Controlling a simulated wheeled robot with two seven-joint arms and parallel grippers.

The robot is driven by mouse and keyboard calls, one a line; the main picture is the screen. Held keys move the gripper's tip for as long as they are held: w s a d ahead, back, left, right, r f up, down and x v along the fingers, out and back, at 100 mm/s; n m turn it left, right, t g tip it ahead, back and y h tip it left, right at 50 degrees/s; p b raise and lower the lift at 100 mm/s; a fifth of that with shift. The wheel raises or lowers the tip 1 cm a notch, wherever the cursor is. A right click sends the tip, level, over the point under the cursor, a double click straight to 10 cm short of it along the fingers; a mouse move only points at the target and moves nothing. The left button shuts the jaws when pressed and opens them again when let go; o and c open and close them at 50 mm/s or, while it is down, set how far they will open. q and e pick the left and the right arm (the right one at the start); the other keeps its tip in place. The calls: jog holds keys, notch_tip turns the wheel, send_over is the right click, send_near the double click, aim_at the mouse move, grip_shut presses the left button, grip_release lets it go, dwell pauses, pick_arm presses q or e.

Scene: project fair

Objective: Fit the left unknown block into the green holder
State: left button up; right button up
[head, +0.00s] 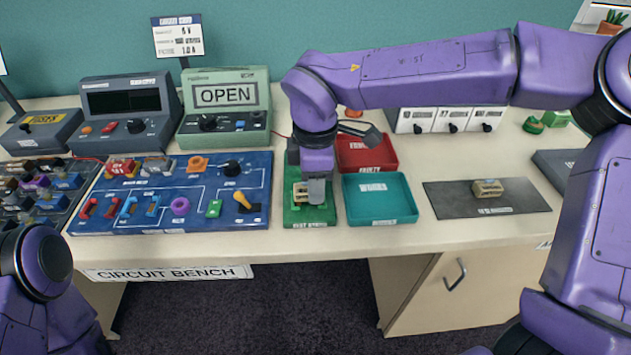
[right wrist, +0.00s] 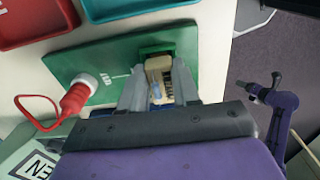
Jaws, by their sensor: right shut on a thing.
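The green holder (head: 309,217) is a green board on the bench, left of the teal tray. It also shows in the right wrist view (right wrist: 110,55), with a raised green piece (right wrist: 157,49) at one edge. My right gripper (head: 313,188) is pointing down over this board, shut on a tan block (right wrist: 158,68) with dark marks on its side. The block is at the raised green piece; whether it is seated cannot be told. A second tan block (head: 487,188) lies on the dark mat at the right. My left arm shows at the lower left, its gripper out of view.
A teal tray (head: 380,219) and a red tray (head: 367,166) stand just right of the holder. The blue circuit board (head: 225,215) lies to its left. A red plug with a cord (right wrist: 76,97) stands on the holder board. The dark mat (head: 450,203) has bare room.

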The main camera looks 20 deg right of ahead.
jog(key=shift+f+b, duration=0.4)
jog(key=shift+b, duration=0.05)
jog(key=o, duration=1.6)
jog(key=shift+r, duration=0.1)
jog(key=shift+r+p, duration=2.7)
jog(key=shift+r, duration=1.25)
